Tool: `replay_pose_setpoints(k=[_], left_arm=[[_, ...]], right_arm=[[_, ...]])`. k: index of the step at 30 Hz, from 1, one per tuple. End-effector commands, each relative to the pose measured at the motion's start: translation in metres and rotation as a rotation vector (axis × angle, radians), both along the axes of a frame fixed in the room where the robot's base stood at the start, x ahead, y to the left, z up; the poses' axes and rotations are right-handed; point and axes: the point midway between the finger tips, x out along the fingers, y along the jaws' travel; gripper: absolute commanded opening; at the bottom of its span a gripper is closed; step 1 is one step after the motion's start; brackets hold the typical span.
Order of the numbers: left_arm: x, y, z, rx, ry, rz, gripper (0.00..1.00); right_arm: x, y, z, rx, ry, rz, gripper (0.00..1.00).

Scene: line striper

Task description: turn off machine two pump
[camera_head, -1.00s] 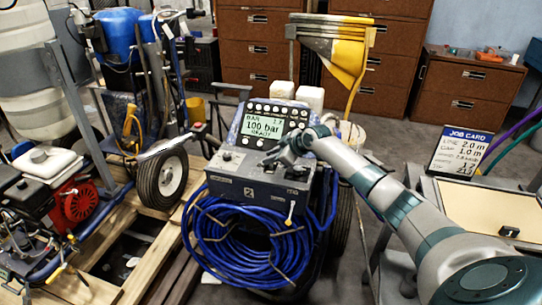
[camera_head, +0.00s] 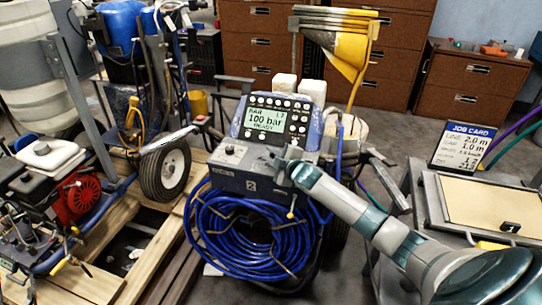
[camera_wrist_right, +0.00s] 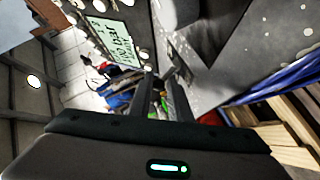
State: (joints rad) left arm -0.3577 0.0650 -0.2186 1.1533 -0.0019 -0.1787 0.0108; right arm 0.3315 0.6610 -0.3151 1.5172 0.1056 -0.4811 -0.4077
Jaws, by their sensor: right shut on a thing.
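Machine two (camera_head: 232,182) stands in the middle of the head view, a grey box marked 2 with a blue hose coil (camera_head: 262,235) on its front. Its display (camera_head: 265,119) reads 100 bar and READY; it also shows in the wrist view (camera_wrist_right: 113,40). My right gripper (camera_head: 283,163) is at the right part of the box's top, below the button panel. Its fingers (camera_wrist_right: 163,95) are close together on a small control there, which they mostly hide. I cannot tell the control's position. My left gripper is not in view.
A second machine with a red engine (camera_head: 78,198) and a wheel (camera_head: 165,172) stands on wooden pallets at the left. Brown drawer cabinets (camera_head: 400,50) line the back. A yellow funnel (camera_head: 343,50) rises behind machine two.

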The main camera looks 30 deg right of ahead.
Motion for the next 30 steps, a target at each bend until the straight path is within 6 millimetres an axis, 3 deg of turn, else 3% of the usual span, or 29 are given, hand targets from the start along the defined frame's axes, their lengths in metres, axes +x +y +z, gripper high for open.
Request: replay_pose_setpoints(k=[1,17,18,20,30], left_arm=[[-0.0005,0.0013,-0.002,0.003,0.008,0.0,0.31],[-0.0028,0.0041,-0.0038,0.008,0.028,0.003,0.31],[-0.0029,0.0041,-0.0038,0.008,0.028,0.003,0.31],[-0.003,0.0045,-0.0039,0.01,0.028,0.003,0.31],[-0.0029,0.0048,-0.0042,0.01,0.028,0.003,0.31]], right_arm=[[-0.0002,-0.0069,0.0011,-0.019,-0.01,-0.011,0.0],[-0.0004,-0.0072,0.0032,-0.047,-0.03,-0.011,0.0],[-0.0005,-0.0072,0.0031,-0.047,-0.03,-0.011,0.22],[-0.0005,-0.0074,0.0029,-0.047,-0.03,-0.012,0.32],[-0.0011,-0.0039,0.0001,-0.042,-0.027,-0.008,0.32]])
